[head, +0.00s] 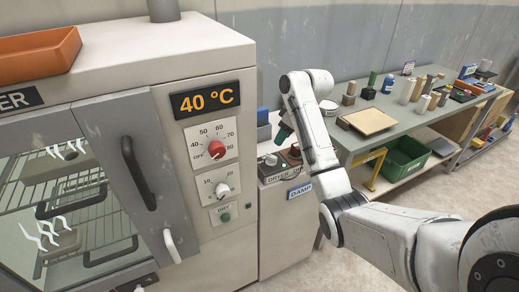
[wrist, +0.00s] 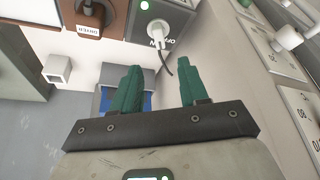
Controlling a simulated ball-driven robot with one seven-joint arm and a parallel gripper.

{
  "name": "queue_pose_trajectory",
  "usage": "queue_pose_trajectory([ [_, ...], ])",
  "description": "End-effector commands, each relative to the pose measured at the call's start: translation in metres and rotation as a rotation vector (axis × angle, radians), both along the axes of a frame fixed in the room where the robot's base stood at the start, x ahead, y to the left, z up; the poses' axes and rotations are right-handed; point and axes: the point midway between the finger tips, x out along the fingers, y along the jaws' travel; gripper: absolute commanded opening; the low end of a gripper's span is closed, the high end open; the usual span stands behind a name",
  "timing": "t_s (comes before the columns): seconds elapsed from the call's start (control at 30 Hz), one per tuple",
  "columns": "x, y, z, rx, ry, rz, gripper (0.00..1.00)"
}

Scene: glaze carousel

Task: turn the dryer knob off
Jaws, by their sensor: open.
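The dryer (head: 150,60) is a big pale cabinet at the left of the head view. Its display (head: 205,99) reads 40 °C. Below it is the red dryer knob (head: 217,149), on a dial marked OFF and 40 to 80; I cannot tell clearly where its pointer stands. My gripper (head: 282,132) is to the right of the dryer's front panel, apart from the knob. In the wrist view my gripper (wrist: 156,78) shows two green fingers spread apart with nothing between them. Dial plates (wrist: 298,108) are cut off at that view's right edge; no red knob shows there.
A white timer knob (head: 222,190) and a green button (head: 225,217) sit below the red knob. Door handles (head: 138,172) stick out at the left. A workbench (head: 405,120) stands at the right.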

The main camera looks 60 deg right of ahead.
Motion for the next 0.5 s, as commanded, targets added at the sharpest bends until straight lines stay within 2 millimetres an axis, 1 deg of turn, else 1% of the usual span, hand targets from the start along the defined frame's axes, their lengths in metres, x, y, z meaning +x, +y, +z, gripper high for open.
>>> queue_pose_trajectory([
  [0.07, 0.000, -0.001, -0.002, 0.000, 0.001, -0.001, 0.44],
  [0.17, 0.003, -0.002, -0.011, 0.002, 0.002, -0.001, 0.44],
  [0.27, 0.009, -0.001, -0.025, 0.003, 0.003, -0.001, 0.44],
  [0.5, 0.026, -0.003, -0.065, 0.002, 0.002, -0.001, 0.44],
])
